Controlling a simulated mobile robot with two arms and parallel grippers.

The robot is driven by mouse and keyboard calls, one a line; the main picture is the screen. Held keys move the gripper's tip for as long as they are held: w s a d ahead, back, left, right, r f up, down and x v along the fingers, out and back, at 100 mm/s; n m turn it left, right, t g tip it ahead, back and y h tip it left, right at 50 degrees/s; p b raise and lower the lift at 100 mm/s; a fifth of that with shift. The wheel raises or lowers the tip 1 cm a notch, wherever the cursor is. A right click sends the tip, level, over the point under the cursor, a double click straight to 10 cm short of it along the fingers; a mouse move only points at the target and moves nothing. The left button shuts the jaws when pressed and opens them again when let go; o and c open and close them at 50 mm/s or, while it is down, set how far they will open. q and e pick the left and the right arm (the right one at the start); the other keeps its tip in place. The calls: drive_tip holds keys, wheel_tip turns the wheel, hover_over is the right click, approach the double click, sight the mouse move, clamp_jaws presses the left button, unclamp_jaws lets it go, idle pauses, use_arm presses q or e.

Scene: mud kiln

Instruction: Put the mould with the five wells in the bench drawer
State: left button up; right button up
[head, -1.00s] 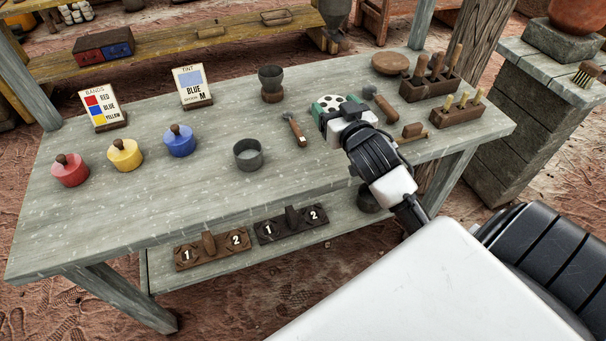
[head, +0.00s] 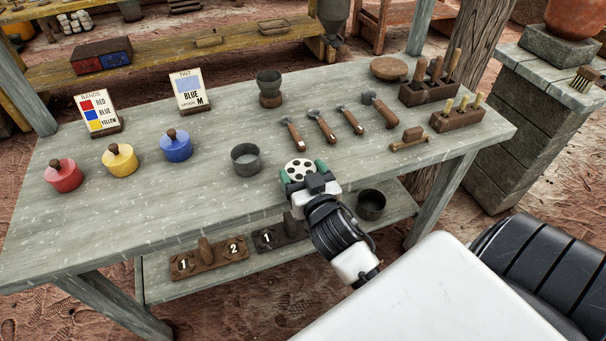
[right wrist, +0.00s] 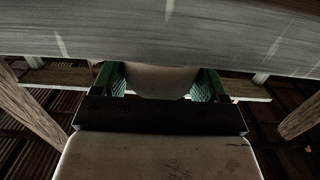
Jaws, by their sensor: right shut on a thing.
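The mould (head: 300,169) is a pale round disc with several dark wells. My right gripper (head: 303,174) is shut on it, with green fingers at its two sides. It appears near the front edge of the grey bench (head: 215,205) in the head view. In the right wrist view the mould (right wrist: 155,80) is a pale rounded shape between the green fingers, with grey wood beyond it. I cannot tell how high it is held. No bench drawer can be made out. My left gripper is not in view.
A grey pot (head: 246,160) stands left of the mould, and several tools (head: 322,127) lie behind it. Coloured lidded pots (head: 119,160) stand at left. The lower shelf holds a board with numbers (head: 208,257) and a dark bowl (head: 371,205).

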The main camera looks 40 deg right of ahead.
drive_tip(key=shift+r, duration=0.1)
drive_tip(key=shift+f, duration=0.2)
drive_tip(key=o, duration=1.1)
drive_tip(key=shift+c, duration=0.2)
